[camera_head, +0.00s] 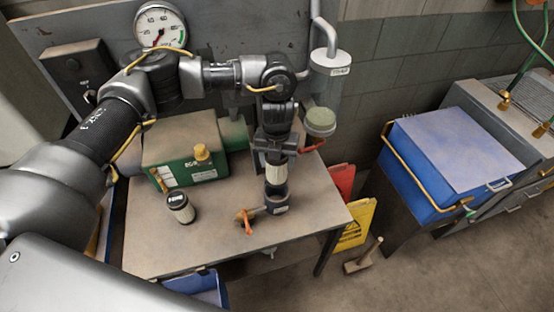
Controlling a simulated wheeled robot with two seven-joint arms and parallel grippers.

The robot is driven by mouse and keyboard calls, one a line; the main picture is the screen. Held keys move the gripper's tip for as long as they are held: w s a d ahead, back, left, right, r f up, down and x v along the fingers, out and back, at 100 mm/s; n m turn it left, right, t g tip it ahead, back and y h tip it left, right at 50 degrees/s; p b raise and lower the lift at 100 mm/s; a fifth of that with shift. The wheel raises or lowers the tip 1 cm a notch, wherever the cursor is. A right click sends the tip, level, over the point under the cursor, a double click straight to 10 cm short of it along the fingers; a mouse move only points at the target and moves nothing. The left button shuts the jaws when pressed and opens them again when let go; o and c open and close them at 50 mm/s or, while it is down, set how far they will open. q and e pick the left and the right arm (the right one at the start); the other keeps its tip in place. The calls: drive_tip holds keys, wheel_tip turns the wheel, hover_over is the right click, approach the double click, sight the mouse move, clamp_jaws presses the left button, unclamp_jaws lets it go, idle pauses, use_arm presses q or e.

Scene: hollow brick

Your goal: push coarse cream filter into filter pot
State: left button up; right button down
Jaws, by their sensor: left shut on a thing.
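My left gripper (275,150) points down over the table and is shut on the top of the cream filter (275,174). The filter is a pale ribbed cylinder, held upright. Its lower end meets the mouth of the dark filter pot (276,203); how deep it sits inside I cannot tell. The pot stands on the table (160,252) and has a light label on its front. A second filter (181,208), dark with a pale label, stands apart to the left on the table. My right gripper is not in view.
An orange-handled valve (247,220) sits left of the pot. A green box (185,152) stands behind. The front of the table is clear.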

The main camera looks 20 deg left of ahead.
use_arm(q)
drive_tip(key=shift+f+b, duration=2.4)
drive_tip(key=shift+f, duration=0.5)
drive_tip(key=shift+r, duration=0.25)
drive_tip(key=shift+f, duration=0.25)
drive_tip(key=shift+f, duration=0.2)
drive_tip(key=shift+f+b, duration=0.75)
drive_tip(key=shift+f, duration=0.15)
drive_tip(key=shift+f+b, duration=1.75)
drive_tip(key=shift+f, duration=0.55)
